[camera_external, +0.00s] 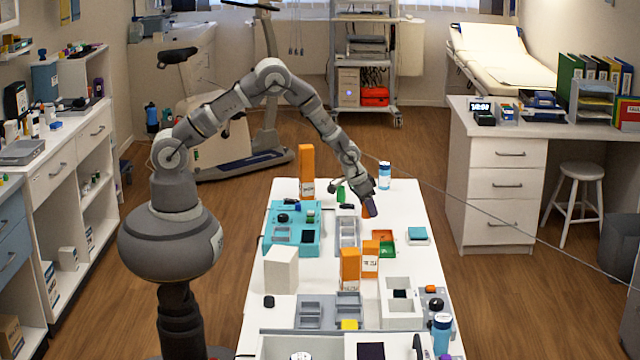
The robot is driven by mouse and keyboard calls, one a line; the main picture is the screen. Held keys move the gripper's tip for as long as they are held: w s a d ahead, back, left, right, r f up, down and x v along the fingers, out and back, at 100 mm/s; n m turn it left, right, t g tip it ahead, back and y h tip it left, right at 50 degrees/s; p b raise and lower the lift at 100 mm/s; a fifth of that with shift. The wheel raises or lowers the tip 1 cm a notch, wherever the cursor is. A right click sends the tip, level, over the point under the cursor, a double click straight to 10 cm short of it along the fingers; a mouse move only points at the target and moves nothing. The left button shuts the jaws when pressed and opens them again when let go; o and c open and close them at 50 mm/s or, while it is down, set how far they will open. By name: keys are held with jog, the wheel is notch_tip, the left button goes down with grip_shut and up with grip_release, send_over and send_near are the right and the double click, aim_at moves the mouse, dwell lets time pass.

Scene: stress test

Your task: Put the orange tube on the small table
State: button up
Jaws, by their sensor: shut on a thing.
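My gripper (368,194) is over the far right part of the long white table (420,205), pointing down. It is shut on a small dark purple-brown object (371,206), whose shape is hard to make out. A tall orange carton-like piece (306,160) with a white label stands upright at the far left of the table. I cannot tell which item is the orange tube, or which surface is the small table.
A teal tray (276,242), grey trays (347,243), a white block (281,270) and a blue-and-white bottle (384,175) crowd the white table. A desk (505,126) and white stool (581,175) stand at the right. The table's far right strip is fairly clear.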

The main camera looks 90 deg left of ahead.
aim_at(368, 229)
jog(key=shift+f+b, duration=0.55)
jog(key=shift+f, duration=1.6)
jog(key=shift+f, duration=0.25)
jog(key=o, duration=0.8)
jog(key=shift+r, duration=0.1)
